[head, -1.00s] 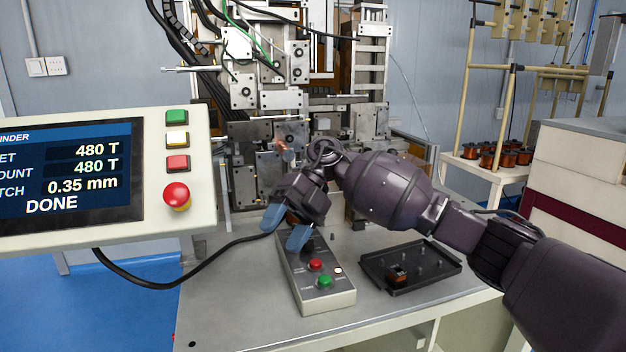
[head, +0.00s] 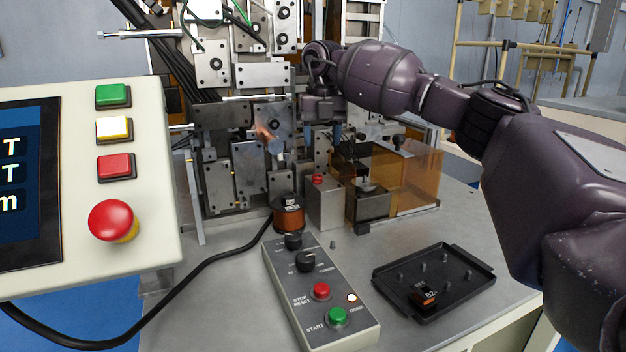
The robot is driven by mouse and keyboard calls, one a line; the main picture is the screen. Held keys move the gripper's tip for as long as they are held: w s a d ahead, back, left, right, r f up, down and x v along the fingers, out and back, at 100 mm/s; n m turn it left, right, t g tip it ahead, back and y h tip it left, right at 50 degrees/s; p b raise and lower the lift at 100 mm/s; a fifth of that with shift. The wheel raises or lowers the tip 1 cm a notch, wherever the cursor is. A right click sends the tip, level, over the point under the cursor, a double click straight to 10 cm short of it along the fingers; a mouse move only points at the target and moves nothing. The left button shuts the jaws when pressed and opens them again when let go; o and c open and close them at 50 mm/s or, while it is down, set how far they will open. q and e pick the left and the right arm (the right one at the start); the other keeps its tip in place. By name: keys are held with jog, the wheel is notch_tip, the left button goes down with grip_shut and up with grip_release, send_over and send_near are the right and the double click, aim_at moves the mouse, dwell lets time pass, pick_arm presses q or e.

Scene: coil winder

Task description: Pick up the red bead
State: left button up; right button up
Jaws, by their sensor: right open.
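I see no thing that is plainly a loose red bead. A small red round piece (head: 317,179) sits on top of a grey metal block (head: 326,207) in front of the machine; I cannot tell whether it is a bead or a button. My right gripper (head: 321,138) hangs above that block with its blue fingers pointing down. The fingers are apart with nothing seen between them, and the red piece is below them. My left gripper is out of view.
A control box (head: 329,331) with red and green buttons stands in front. A copper-wound spool (head: 289,218) is behind it. A black tray (head: 455,299) with pegs holds a small labelled part (head: 424,297). An amber guard (head: 412,180) stands right of the block. A button panel (head: 150,217) fills the left.

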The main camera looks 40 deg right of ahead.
aim_at(317, 176)
notch_tip(317, 176, down, 4)
jog(key=shift+w+r, duration=0.1)
jog(key=shift+w, duration=0.05)
jog(key=shift+w+a+f+b, duration=0.1)
jog(key=shift+f+b, duration=0.15)
jog(key=shift+f, duration=0.6)
jog(key=shift+a+f+b, duration=0.15)
jog(key=shift+f+b, duration=0.05)
jog(key=shift+f, duration=0.7)
jog(key=shift+w+a+f+b, duration=0.1)
jog(key=shift+f+b, duration=0.15)
jog(key=shift+f, duration=0.6)
jog(key=shift+s+r, duration=0.1)
jog(key=c, duration=1)
